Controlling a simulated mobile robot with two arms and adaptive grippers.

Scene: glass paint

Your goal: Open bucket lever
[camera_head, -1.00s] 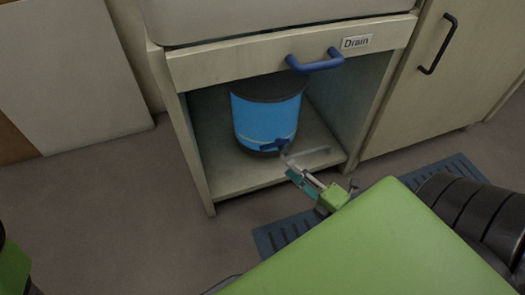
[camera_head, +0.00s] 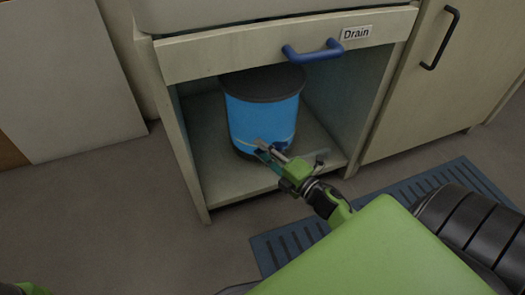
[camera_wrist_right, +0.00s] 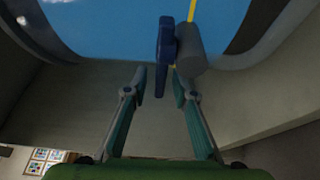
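The blue bucket (camera_head: 262,115) with a dark lid stands in the open compartment under the counter. Its dark blue lever (camera_wrist_right: 165,50) sits at the bucket's front, beside a grey cylinder (camera_wrist_right: 189,50) and a yellow line. My right gripper (camera_head: 264,148) reaches into the compartment at the lever. In the right wrist view my right gripper (camera_wrist_right: 159,82) has its two fingers apart, with the lever's lower end between the tips. A gap shows on the left of the lever. The lever is largely hidden in the head view. My left gripper is not clearly in view.
The cabinet (camera_head: 203,180) has side walls around the compartment and a blue handle (camera_head: 312,52) above it, next to a "Drain" label (camera_head: 356,32). A blue slatted mat (camera_head: 440,177) lies on the floor in front. Floor at left is clear.

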